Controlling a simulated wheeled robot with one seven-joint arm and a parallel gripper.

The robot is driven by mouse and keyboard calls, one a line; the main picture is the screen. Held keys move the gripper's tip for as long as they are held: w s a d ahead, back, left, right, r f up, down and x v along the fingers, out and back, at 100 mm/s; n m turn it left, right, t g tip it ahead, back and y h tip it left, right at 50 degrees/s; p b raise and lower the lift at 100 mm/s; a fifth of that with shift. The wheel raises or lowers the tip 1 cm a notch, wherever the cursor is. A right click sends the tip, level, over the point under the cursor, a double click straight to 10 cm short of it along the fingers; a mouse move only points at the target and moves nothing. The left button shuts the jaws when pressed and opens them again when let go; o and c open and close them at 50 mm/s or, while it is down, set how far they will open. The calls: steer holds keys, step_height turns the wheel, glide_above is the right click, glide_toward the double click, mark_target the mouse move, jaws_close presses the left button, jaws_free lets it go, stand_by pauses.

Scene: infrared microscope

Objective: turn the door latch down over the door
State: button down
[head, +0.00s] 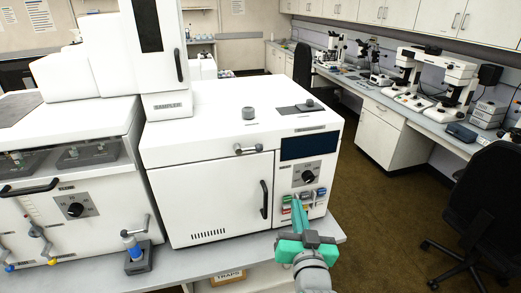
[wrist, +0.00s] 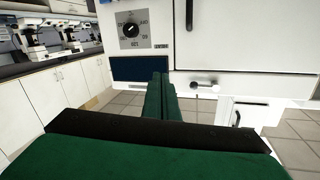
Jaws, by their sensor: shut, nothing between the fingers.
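The white instrument's door (head: 210,200) is closed, with a black vertical handle near its right edge. The door latch (head: 248,149) is a small metallic bar with rounded ends. It lies about horizontal at the door's top edge, towards the right. My gripper (head: 297,204) has green fingers pressed together and empty. It is in front of the instrument's lower right panel, below and right of the latch, apart from it. In the wrist view, which looks upside down, the shut fingers (wrist: 161,92) show left of the latch (wrist: 205,86) and partly overlap the dark display (wrist: 140,69).
Coloured switches (head: 312,196) sit on the panel right by my fingers, under a dial (head: 308,176). A black chair (head: 490,205) is at right.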

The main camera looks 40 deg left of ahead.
steer(key=s+a+r+n+g, duration=0.1)
steer(key=a+r+n+g, duration=0.1)
steer(key=r, duration=0.6)
steer(key=s+a+r+n+g+y, duration=0.1)
steer(key=s+a+r+n, duration=0.1)
steer(key=a+r+n, duration=0.2)
steer(key=shift+a+r+n+g, duration=0.4)
steer(key=shift+r+n, duration=0.2)
steer(key=shift+r, duration=1.3)
